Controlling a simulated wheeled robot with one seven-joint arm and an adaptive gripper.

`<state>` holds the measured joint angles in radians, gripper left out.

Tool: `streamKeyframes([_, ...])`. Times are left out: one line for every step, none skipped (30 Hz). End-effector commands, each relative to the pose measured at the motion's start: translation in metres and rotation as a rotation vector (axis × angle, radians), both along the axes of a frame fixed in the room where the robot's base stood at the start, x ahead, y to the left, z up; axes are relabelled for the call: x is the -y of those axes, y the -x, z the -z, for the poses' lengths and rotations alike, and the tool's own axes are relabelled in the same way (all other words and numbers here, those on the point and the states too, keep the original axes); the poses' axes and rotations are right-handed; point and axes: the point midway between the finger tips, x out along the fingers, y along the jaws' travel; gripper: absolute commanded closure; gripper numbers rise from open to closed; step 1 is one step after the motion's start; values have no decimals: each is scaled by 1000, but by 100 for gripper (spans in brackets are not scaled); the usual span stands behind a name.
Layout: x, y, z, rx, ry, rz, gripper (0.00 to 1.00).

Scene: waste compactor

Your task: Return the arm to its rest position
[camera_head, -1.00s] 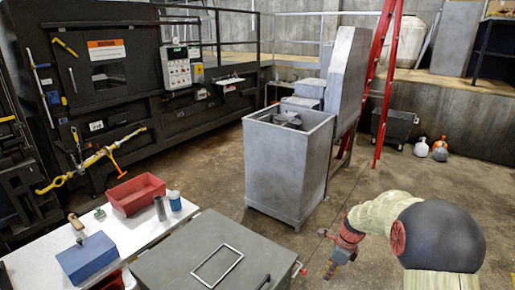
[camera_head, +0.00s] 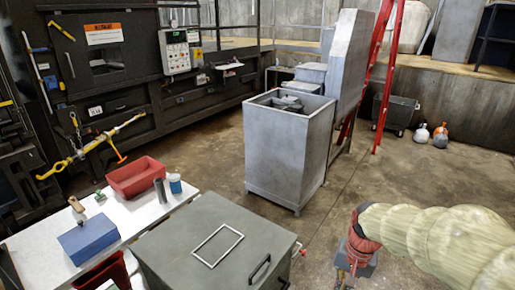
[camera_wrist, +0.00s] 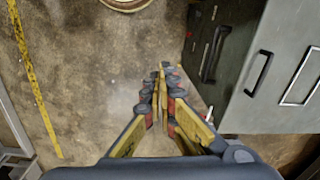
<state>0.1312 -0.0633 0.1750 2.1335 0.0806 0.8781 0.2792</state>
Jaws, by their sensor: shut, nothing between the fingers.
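My arm reaches in from the right edge in the head view, and its red and grey wrist end is low at the right, beside the grey-green chest. My gripper (camera_wrist: 162,88) shows in the wrist view with its yellow, red and dark fingers together and nothing between them. It points down over bare concrete floor. The chest with handles (camera_wrist: 235,85) is close to the right of the fingers, apart from them. In the head view the fingers themselves are hard to make out.
The grey-green chest (camera_head: 170,245) stands beside a white table (camera_head: 35,240) with a red bin (camera_head: 136,176) and a blue box (camera_head: 88,240). An open grey metal bin (camera_head: 275,165) stands mid-floor, a red ladder (camera_head: 388,75) behind it. Floor (camera_head: 400,170) between is clear.

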Motion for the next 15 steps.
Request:
streamKeyframes([-4,15,-8,31,14,-72,100])
streamKeyframes([-5,23,-12,45,22,-115,100])
streamKeyframes([-7,34,-18,65,34,-167,100])
streamKeyframes([-9,42,-22,82,43,-201,100])
streamKeyframes([-10,50,-26,96,52,-234,100])
streamKeyframes([-12,60,-30,118,64,-275,100])
streamKeyframes([-13,67,-34,135,74,-303,100])
streamKeyframes([-15,74,-36,152,84,-326,100])
streamKeyframes([-17,84,-39,175,95,-354,100])
streamKeyframes([-18,91,-42,193,104,-370,100])
streamKeyframes([-19,97,-44,212,113,-381,100])
streamKeyframes([-21,106,-47,237,123,-392,100])
streamKeyframes([-22,111,-49,257,130,-396,100])
streamKeyframes([-23,116,-51,278,137,-402,100])
streamKeyframes([-25,122,-54,305,145,-408,100])
